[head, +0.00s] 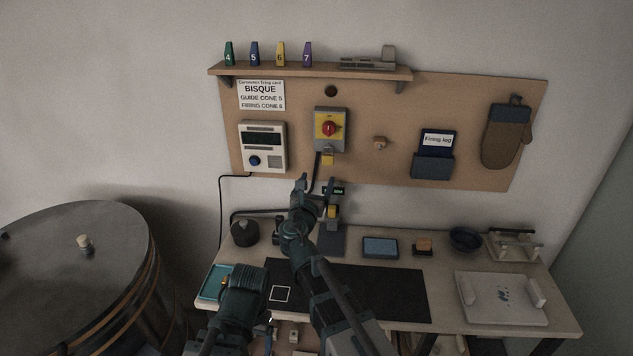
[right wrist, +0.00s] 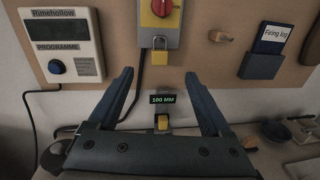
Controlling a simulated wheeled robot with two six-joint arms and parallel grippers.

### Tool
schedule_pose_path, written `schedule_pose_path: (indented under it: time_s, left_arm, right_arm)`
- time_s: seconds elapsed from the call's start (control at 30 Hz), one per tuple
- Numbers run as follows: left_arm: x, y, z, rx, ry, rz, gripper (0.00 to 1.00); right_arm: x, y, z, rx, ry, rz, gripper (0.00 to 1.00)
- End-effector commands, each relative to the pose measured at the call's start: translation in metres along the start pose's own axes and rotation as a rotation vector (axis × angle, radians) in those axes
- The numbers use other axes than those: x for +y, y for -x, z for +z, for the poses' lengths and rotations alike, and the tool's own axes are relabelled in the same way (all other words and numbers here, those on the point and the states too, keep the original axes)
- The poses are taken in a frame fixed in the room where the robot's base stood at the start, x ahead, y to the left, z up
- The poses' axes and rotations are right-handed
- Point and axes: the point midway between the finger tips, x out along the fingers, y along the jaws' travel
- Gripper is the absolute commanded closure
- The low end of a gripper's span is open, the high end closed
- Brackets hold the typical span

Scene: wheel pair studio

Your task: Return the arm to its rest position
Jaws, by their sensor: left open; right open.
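My right gripper (head: 315,190) is raised over the back of the bench, in front of the pegboard's lower edge. Its two fingers are spread wide in the right wrist view (right wrist: 163,95), with nothing held between them. Beyond the gap, a small display reading "100 MM" (right wrist: 163,99) and a yellow part (right wrist: 163,122) are visible. My left gripper (head: 243,291) is low over the bench's left front, near the teal tray. It is open, but its fingertips are hard to make out. I see nothing held in it.
The pegboard (head: 385,105) carries a red-knobbed yellow switch box (head: 330,128), a programme controller (head: 263,147), a log pocket (head: 433,166) and a mitt (head: 506,135). A large round kiln (head: 75,260) stands left. The dark mat (head: 390,290) has bare space right of my arm.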

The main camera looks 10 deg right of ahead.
Motion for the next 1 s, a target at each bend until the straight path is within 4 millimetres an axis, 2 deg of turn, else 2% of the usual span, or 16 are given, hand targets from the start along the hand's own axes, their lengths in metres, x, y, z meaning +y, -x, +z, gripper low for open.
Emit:
schedule_pose_path:
  time_s: [0.13, 0.27, 0.37, 0.47, 0.5, 0.6, 0.7, 0.8, 0.9, 1.0]
  left_arm:
    - [0.0, 0.0, 0.0, 0.0, 0.0, 0.0, 0.19]
    - [0.0, 0.0, 0.0, 0.0, 0.0, 0.0, 0.19]
    - [0.0, 0.0, 0.0, 0.0, 0.0, 0.0, 0.19]
    - [0.0, 0.0, 0.0, 0.0, 0.0, 0.0, 0.19]
    - [0.0, 0.0, 0.0, 0.0, 0.0, 0.0, 0.19]
    - [0.0, 0.0, 0.0, 0.0, 0.0, 0.0, 0.19]
    - [0.0, 0.0, 0.0, 0.0, 0.0, 0.0, 0.19]
    - [0.0, 0.0, 0.0, 0.0, 0.0, 0.0, 0.19]
    - [0.0, 0.0, 0.0, 0.0, 0.0, 0.0, 0.19]
    - [0.0, 0.0, 0.0, 0.0, 0.0, 0.0, 0.19]
  right_arm:
    - [-0.008, 0.006, -0.007, 0.032, -0.101, -0.035, 0.17]
    - [-0.034, 0.028, -0.04, 0.146, -0.456, -0.179, 0.17]
    - [-0.055, 0.062, -0.082, 0.268, -0.824, -0.381, 0.17]
    - [-0.067, 0.108, -0.128, 0.382, -1.157, -0.634, 0.17]
    - [-0.069, 0.129, -0.145, 0.421, -1.272, -0.747, 0.17]
    - [-0.067, 0.185, -0.181, 0.498, -1.496, -1.042, 0.17]
    - [-0.062, 0.237, -0.202, 0.538, -1.626, -1.318, 0.17]
    - [-0.056, 0.278, -0.212, 0.552, -1.682, -1.535, 0.17]
    - [-0.052, 0.304, -0.216, 0.553, -1.699, -1.68, 0.17]
    - [-0.05, 0.317, -0.217, 0.551, -1.703, -1.753, 0.17]
